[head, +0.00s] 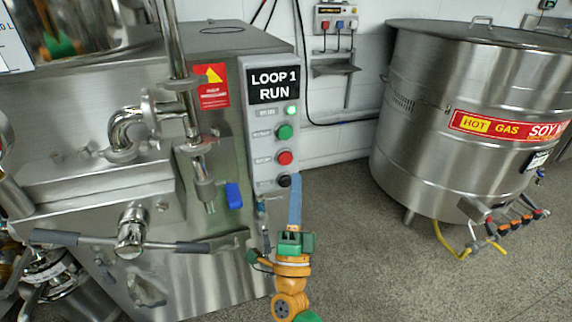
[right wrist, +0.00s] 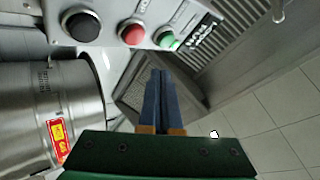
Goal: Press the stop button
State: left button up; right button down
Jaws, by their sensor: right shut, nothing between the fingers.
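The control panel (head: 272,110) is a grey box with a "LOOP 1 RUN" display. Below a small lit green lamp (head: 291,110) sit a green button (head: 285,132), a red button (head: 285,158) and a black knob or button (head: 284,181); their small labels are too blurred to read. My right gripper (head: 296,180) is shut and empty, its blue fingers pointing up just right of the black one, below the red button. In the right wrist view the fingertips (right wrist: 160,73) are apart from the red button (right wrist: 132,32), which is above and left of them. My left gripper is not in view.
The panel is on a steel machine with pipes, a blue-handled valve (head: 233,196) and a long lever handle (head: 132,240). A large steel tank (head: 420,130) stands at right, with yellow hose (head: 460,246) beneath. Open grey floor lies between.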

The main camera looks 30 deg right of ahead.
aim_at(288, 155)
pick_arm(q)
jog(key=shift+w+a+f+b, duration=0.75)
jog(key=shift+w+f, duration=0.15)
pick_arm(e)
jog(key=shift+w+d, duration=0.25)
jog(key=shift+w, duration=0.75)
jog(key=shift+w+d, duration=0.2)
jog(key=shift+w, duration=0.8)
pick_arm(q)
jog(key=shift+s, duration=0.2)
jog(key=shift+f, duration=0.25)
pick_arm(e)
jog(key=shift+w+d, duration=0.1)
jog(key=shift+w, duration=0.35)
pick_arm(q)
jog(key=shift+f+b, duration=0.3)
jog(key=shift+b, duration=0.25)
pick_arm(e)
jog(key=shift+w+d, duration=0.1)
jog(key=shift+w, duration=0.3)
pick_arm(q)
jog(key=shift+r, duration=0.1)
pick_arm(e)
jog(key=shift+s, duration=0.1)
pick_arm(q)
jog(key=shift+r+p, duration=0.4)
jog(key=shift+p, duration=0.1)
pick_arm(e)
jog(key=shift+s+a, duration=0.25)
jog(key=shift+s, duration=0.5)
